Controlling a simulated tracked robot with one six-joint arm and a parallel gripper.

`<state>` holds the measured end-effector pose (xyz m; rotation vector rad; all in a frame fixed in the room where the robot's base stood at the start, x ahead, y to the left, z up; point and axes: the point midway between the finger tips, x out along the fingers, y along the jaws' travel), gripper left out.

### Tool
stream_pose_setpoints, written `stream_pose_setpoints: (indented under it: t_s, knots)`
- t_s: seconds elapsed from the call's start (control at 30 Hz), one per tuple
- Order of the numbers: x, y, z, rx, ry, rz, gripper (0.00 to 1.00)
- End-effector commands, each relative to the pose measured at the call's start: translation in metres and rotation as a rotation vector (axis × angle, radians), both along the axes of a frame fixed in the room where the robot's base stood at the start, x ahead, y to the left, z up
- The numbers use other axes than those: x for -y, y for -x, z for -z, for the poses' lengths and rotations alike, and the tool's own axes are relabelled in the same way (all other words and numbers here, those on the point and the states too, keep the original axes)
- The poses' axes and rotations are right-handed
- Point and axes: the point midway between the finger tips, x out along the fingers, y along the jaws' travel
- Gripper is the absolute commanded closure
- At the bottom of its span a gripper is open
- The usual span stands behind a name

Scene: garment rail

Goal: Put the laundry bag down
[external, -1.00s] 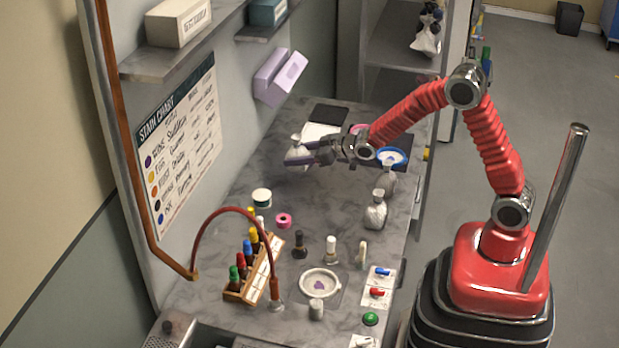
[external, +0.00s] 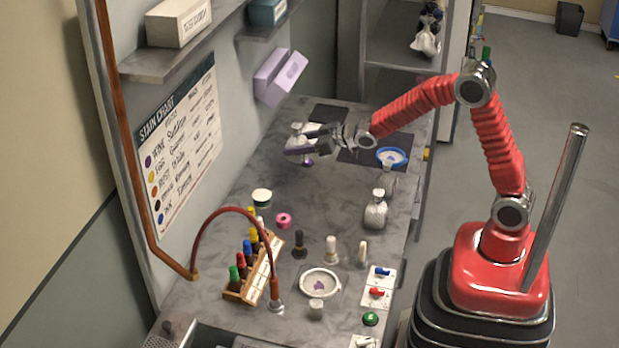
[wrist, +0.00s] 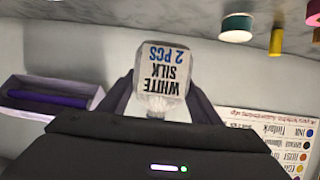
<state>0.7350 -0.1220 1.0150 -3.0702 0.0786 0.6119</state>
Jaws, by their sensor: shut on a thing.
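The laundry bag (wrist: 158,72) is pale grey-white, with a label reading "WHITE SILK 2 PCS" that appears upside down in the wrist view. My gripper (wrist: 157,108) is shut on its narrow neck, one dark finger on each side. In the external view, my gripper (external: 305,143) is over the far part of the grey marbled counter (external: 235,232), near the wall. There the bag is small and partly covered by the gripper. I cannot tell whether its base touches anything.
Another tied bag (external: 375,212) stands near the counter's right edge. A blue-rimmed bowl (external: 391,157) is right of my gripper. A bottle rack (external: 258,275), a white round dish (external: 320,283) and a pink ring (external: 284,220) are nearer. The counter's middle is fairly clear.

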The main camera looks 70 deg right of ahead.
Motion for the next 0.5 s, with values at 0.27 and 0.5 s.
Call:
stream_pose_setpoints:
  t_s: [0.27, 0.5]
  knots:
    - [0.005, 0.002, -0.004, 0.002, 0.001, -0.029, 0.71]
    - [-0.007, 0.002, -0.01, 0.002, 0.002, -0.119, 0.71]
